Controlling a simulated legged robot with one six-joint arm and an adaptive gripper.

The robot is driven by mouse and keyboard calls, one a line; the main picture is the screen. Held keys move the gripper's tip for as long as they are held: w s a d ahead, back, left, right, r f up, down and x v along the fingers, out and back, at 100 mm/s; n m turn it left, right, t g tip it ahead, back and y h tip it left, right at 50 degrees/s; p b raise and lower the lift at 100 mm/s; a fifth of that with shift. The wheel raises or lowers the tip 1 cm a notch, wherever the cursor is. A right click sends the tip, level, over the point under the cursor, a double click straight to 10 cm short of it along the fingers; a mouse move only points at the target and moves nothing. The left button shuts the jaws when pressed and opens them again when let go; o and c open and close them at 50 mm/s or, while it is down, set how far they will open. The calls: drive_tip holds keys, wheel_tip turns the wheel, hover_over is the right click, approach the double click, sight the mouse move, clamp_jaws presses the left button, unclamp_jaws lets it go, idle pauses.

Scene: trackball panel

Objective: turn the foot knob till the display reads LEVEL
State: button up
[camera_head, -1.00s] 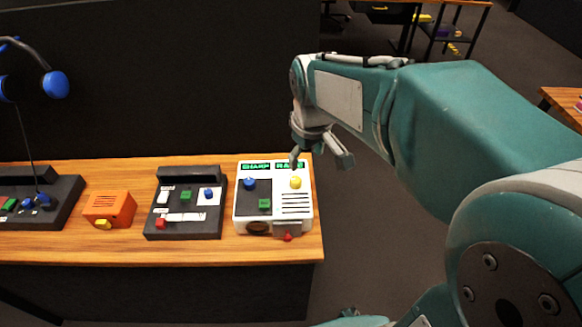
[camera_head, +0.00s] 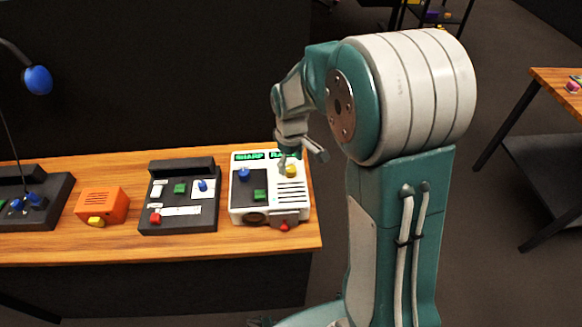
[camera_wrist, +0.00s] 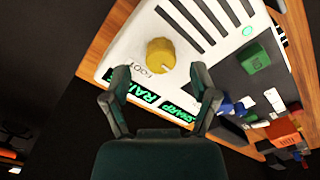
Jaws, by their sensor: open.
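The white panel (camera_head: 240,210) stands at the right end of the bench. Its yellow knob (camera_head: 291,171) is at the upper right; in the wrist view the yellow knob (camera_wrist: 160,55) has the label FOOT beside it. A green-lit display (camera_wrist: 152,92) begins "RAI", its end hidden by my finger; another display (camera_wrist: 180,112) reads SHARP. My gripper (camera_wrist: 162,85) is open and empty, its two fingers spread below the yellow knob in the wrist view, apart from it. In the head view my gripper (camera_head: 303,160) hangs at the panel's back edge, partly covering the displays.
A black panel (camera_head: 180,224), an orange box (camera_head: 112,201) and another black device (camera_head: 56,190) stand to the left. A separate table (camera_head: 553,92) is at the right.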

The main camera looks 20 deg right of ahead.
sight(291, 171)
drive_tip(key=shift+f, duration=1.2)
clamp_jaws()
drive_tip(key=shift+m, duration=0.4)
drive_tip(key=m, duration=0.4)
drive_tip(key=shift+s+f+m, duration=0.1)
drive_tip(key=shift+m, duration=0.2)
drive_tip(key=m, duration=0.5)
drive_tip(key=shift+a+m, duration=0.1)
drive_tip(key=shift+m, duration=0.2)
drive_tip(key=shift+s, duration=0.1)
